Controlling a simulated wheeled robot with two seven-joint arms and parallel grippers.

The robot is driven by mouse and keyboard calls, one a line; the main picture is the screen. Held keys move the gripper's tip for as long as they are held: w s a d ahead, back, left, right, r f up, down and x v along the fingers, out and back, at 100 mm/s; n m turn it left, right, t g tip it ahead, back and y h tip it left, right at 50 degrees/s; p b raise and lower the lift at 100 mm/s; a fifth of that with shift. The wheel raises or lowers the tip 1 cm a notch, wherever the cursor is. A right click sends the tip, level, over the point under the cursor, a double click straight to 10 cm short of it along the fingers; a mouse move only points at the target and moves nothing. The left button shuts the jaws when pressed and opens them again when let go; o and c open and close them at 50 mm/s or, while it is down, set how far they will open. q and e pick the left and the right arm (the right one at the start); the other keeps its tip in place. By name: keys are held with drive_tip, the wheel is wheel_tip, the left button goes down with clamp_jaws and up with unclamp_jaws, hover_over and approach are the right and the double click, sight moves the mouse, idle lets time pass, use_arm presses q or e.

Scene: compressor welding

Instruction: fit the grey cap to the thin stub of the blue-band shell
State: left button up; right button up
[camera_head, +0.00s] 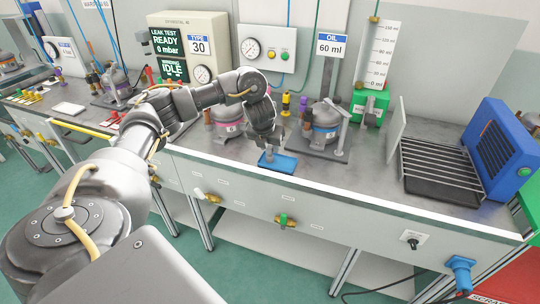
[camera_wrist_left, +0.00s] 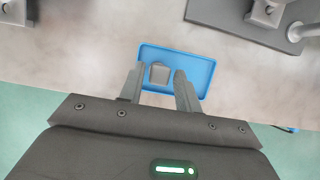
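The grey cap (camera_wrist_left: 159,73) lies in a small blue tray (camera_wrist_left: 196,60) on the bench. The tray also shows in the head view (camera_head: 284,164), where my gripper hides the cap or blends with it. My left gripper (camera_wrist_left: 158,80) is open above the tray, with a finger on each side of the cap and visible gaps between. It also shows in the head view (camera_head: 268,150). The blue-band shell (camera_head: 326,118) stands upright in a dark fixture to the right of the gripper. Its thin stub is too small to make out. My right gripper is out of view.
A pink-band shell (camera_head: 227,121) stands left of my gripper. A green-based oil cylinder (camera_head: 371,100) stands behind the blue-band shell. A blue fan box (camera_head: 497,143) and a slatted rack (camera_head: 440,168) fill the right end. Bare bench lies in front of the fixture.

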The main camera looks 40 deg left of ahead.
sight(269, 147)
use_arm(q)
drive_tip(key=x, duration=0.3)
drive_tip(key=shift+s+f+b, duration=0.1)
drive_tip(key=shift+b, duration=0.25)
drive_tip(key=shift+f, duration=0.35)
drive_tip(key=shift+r, duration=0.1)
drive_tip(key=c, duration=0.7)
